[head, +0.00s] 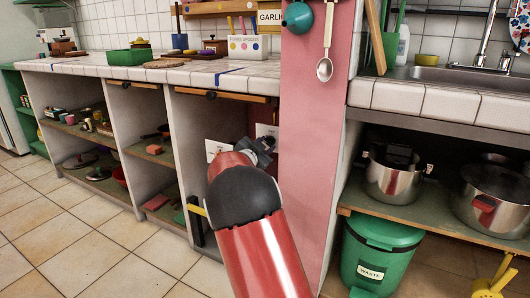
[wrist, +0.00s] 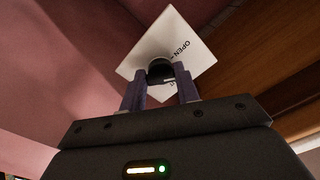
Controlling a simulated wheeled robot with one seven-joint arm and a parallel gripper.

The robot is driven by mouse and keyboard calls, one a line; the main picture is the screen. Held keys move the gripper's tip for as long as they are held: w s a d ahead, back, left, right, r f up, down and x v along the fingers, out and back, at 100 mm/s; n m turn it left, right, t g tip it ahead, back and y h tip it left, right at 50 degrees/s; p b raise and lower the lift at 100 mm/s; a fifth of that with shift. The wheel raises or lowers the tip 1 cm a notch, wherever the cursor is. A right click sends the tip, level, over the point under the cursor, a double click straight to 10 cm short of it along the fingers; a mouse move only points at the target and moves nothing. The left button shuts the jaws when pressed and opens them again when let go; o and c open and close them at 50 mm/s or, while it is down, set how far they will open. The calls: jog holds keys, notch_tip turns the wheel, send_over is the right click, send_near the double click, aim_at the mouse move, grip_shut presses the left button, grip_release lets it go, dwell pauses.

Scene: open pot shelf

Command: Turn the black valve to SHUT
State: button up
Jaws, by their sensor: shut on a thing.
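The black valve (wrist: 160,71) shows in the wrist view between my fingers, in front of a white plate (wrist: 185,38) lettered OPEN. My gripper (wrist: 160,88) is shut on the valve, one finger on each side. The rest of the plate's lettering is mostly hidden behind the valve and fingers, and I cannot read SHUT. In the head view my gripper (head: 263,148) reaches into the open bay beside the pink pillar, and my arm hides the valve there. Two white plates show near it, one left (head: 217,149) and one right (head: 266,131).
The pink pillar (head: 312,130) stands close on the right of my gripper. A wooden strip (head: 222,95) runs under the tiled counter above the bay. Shelves with pots (head: 395,178) and a green waste bin (head: 378,255) are right. Tiled floor (head: 90,235) is clear at left.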

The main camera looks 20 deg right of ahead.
jog(key=m+b, duration=0.5)
jog(key=m, duration=0.6)
jog(key=shift+a+r, duration=0.1)
dwell(0.4)
jog(key=o, duration=1)
jog(key=shift+c, duration=0.2)
jog(key=v, duration=0.7)
jog(key=shift+s+a, duration=0.2)
jog(key=shift+a, duration=0.15)
